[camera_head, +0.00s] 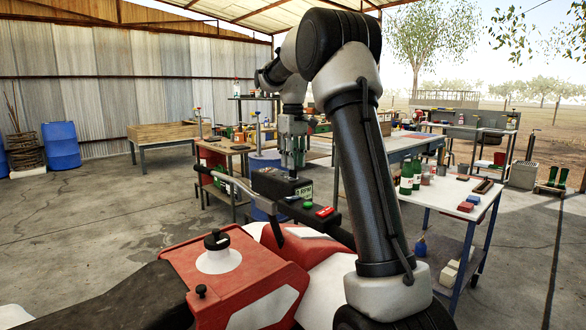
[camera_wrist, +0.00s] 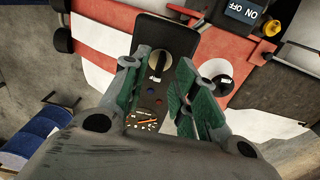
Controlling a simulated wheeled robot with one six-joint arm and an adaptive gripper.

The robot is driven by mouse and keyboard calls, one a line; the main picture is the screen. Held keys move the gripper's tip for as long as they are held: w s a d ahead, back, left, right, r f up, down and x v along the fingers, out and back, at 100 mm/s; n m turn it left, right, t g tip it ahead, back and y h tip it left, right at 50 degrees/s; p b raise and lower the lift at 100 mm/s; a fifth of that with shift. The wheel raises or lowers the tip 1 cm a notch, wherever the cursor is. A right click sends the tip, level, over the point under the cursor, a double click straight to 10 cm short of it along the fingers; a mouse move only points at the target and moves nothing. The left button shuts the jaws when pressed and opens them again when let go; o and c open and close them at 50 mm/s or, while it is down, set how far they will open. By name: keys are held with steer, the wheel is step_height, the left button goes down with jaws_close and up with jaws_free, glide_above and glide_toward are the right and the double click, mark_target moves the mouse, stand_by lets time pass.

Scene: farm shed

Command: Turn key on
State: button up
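The black dashboard panel (camera_head: 282,184) of a red and white vehicle (camera_head: 236,272) lies below my gripper (camera_head: 293,152) in the head view. In the wrist view the panel (camera_wrist: 150,30) runs between my gripper's fingers (camera_wrist: 157,70). A dark, upright piece that looks like the key (camera_wrist: 158,58) shows on the panel, with a small white label below it. The green-padded fingers are spread to either side of it, apart from it and empty. Whether the key is turned cannot be told. In the head view the key cannot be made out.
A handlebar (camera_head: 228,178) extends left of the panel. A green button (camera_head: 307,205) and a red switch (camera_head: 325,211) sit close by. An ON OFF plate (camera_wrist: 250,13) shows in the wrist view. A workbench with green bottles (camera_head: 406,178) stands to the right.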

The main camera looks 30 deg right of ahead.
mark_target(293, 173)
steer(key=shift+f, duration=1.35)
jaws_close()
